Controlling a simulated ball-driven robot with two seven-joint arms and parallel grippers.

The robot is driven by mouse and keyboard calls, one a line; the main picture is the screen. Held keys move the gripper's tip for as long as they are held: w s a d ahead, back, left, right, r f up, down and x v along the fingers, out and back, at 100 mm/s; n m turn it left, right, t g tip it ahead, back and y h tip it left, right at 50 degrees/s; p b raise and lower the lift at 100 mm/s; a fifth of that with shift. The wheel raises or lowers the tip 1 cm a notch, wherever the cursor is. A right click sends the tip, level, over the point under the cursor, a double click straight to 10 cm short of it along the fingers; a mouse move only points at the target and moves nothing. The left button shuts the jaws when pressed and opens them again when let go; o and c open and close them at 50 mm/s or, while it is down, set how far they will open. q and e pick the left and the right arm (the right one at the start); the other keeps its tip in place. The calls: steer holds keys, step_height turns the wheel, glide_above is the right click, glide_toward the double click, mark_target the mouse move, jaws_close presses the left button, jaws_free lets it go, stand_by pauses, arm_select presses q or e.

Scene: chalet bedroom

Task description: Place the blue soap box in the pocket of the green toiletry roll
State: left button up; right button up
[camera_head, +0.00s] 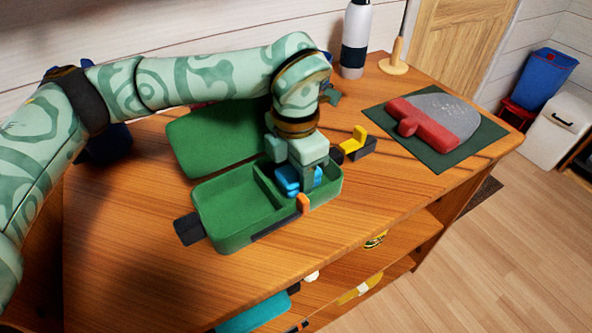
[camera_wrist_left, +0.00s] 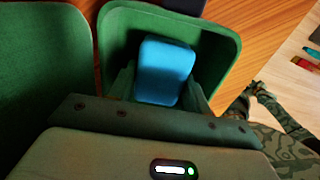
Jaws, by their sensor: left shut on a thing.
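The green toiletry roll (camera_head: 225,228) lies open on the wooden desk, its flat green lid part (camera_head: 205,138) behind a box-like part with a divider. The blue soap box (camera_head: 287,181) is inside the right-hand pocket, partly hidden by my gripper. My left gripper (camera_head: 300,186) reaches down into that pocket and is shut on the soap box. In the left wrist view the blue soap box (camera_wrist_left: 165,72) sits between the two fingers, with the green pocket wall (camera_wrist_left: 222,40) around it. Whether it touches the pocket floor I cannot tell.
A red and grey item (camera_head: 440,118) lies on a dark green mat (camera_head: 484,150) at the right. A bottle (camera_head: 355,45) and a thin stand (camera_head: 394,66) are at the back. A yellow and dark item (camera_head: 355,146) is close to the pocket's right. The desk's left front is clear.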

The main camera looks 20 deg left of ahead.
arm_select(q)
steer(key=o, duration=1.1)
steer(key=shift+f, duration=0.1)
steer(key=shift+r+p, duration=2.7)
steer(key=shift+r, duration=3.45)
arm_select(e)
steer(key=shift+m+t, duration=0.3)
steer(key=shift+m, duration=0.1)
steer(key=shift+s+a+r, duration=0.1)
steer(key=shift+a+r, duration=0.25)
steer(key=shift+r, duration=0.3)
steer(key=shift+w+a+r, duration=0.1)
steer(key=shift+a+r, duration=0.3)
steer(key=shift+r, duration=0.2)
steer(key=shift+s+a+r, duration=0.1)
steer(key=shift+a+r, duration=0.25)
steer(key=shift+r, duration=0.3)
